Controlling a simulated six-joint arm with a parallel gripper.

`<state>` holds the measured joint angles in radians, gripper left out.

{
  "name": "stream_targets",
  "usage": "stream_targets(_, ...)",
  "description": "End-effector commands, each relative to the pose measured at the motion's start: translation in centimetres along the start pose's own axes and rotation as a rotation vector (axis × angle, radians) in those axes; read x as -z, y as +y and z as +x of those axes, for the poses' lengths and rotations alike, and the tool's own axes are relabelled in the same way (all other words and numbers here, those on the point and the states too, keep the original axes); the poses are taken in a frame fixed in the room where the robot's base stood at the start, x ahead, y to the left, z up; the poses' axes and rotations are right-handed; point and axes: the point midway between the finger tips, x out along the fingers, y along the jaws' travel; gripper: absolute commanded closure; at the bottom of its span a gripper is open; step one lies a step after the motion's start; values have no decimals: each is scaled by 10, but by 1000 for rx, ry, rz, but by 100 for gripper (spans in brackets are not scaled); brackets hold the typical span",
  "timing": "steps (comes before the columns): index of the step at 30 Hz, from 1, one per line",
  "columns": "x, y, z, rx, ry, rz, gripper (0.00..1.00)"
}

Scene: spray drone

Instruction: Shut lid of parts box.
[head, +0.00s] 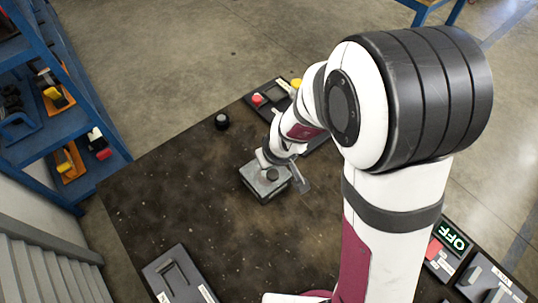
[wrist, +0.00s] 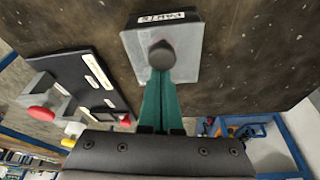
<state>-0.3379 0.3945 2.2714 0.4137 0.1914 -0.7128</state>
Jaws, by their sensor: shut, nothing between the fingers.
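The parts box (head: 262,189) is a small grey box on the dark table, left of my arm in the head view. In the wrist view its dark side with a white label (wrist: 162,17) shows. Its pale grey lid (wrist: 188,50) has a dark round knob (wrist: 161,54) and appears to lie down over the box; I cannot tell if it is fully flush. My gripper (wrist: 161,72) has its teal fingers shut and empty, with the tips at the knob's edge. I cannot tell whether they touch it. In the head view my gripper (head: 266,157) is over the box, partly hidden.
A black knob (head: 222,121) stands on the table behind the box. A panel (wrist: 75,90) with red and yellow buttons is close by.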

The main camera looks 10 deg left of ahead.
Motion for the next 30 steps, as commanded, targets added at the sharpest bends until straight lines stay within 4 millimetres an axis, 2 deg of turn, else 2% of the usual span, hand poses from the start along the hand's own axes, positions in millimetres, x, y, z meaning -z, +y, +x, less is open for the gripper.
stream_targets(6, 38, 0, 9, -2, 5, -4, 100)
stream_targets(9, 38, 1, -28, -4, 12, -2, 100)
stream_targets(12, 37, 1, -55, -4, 11, -3, 100)
stream_targets(15, 36, 1, -75, -4, 9, -3, 100)
stream_targets(23, 32, 2, -94, -3, 1, 17, 100)
stream_targets(26, -7, 11, -126, 0, -54, 207, 100)
stream_targets(27, -33, 12, -144, 1, -91, 332, 100)
stream_targets(30, -101, 4, -181, -2, -190, 654, 100)
